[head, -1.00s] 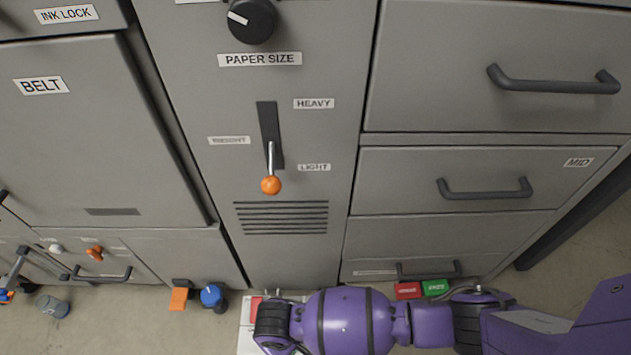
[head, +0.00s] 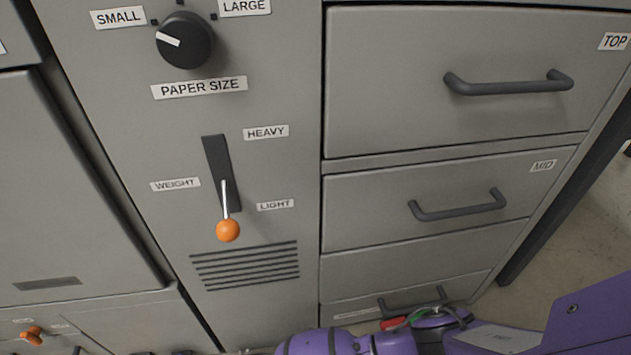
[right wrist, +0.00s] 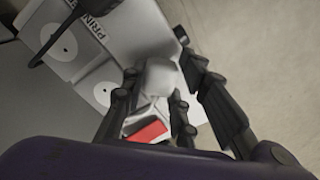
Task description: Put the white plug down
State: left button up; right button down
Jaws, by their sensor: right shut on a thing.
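The white plug (right wrist: 160,74) is between the fingers of my right gripper (right wrist: 157,80) in the right wrist view. The gripper is shut on it. A pale sheet or board with printed letters (right wrist: 95,18) and white round discs lies beyond the fingers. I cannot tell whether the plug touches it. In the head view, only part of my right arm shows at the bottom edge; its gripper and the plug are out of that frame. My left gripper is in neither view.
A grey cabinet front fills the head view, with a paper size knob (head: 185,40), an orange-tipped lever (head: 228,230) and handled drawers (head: 450,200). A red block (head: 393,323) lies by my arm. A red piece (right wrist: 148,132) is below the plug. Bare floor (right wrist: 235,35) shows at right.

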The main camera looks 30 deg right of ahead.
jog(key=shift+w+a+f, duration=0.1)
jog(key=shift+w+f, duration=0.15)
jog(key=shift+f, duration=0.15)
jog(key=c, duration=1.4)
grip_release()
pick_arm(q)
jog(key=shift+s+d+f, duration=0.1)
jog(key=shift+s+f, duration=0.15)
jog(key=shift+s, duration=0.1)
pick_arm(e)
jog(key=shift+r, duration=0.1)
jog(key=shift+r, duration=0.3)
pick_arm(q)
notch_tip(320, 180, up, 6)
jog(key=p, duration=0.6)
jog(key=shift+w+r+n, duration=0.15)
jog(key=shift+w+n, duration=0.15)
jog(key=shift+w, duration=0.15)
pick_arm(e)
notch_tip(320, 180, up, 12)
jog(key=shift+r, duration=0.2)
jog(key=shift+s+f, duration=0.1)
jog(key=shift+s, duration=0.05)
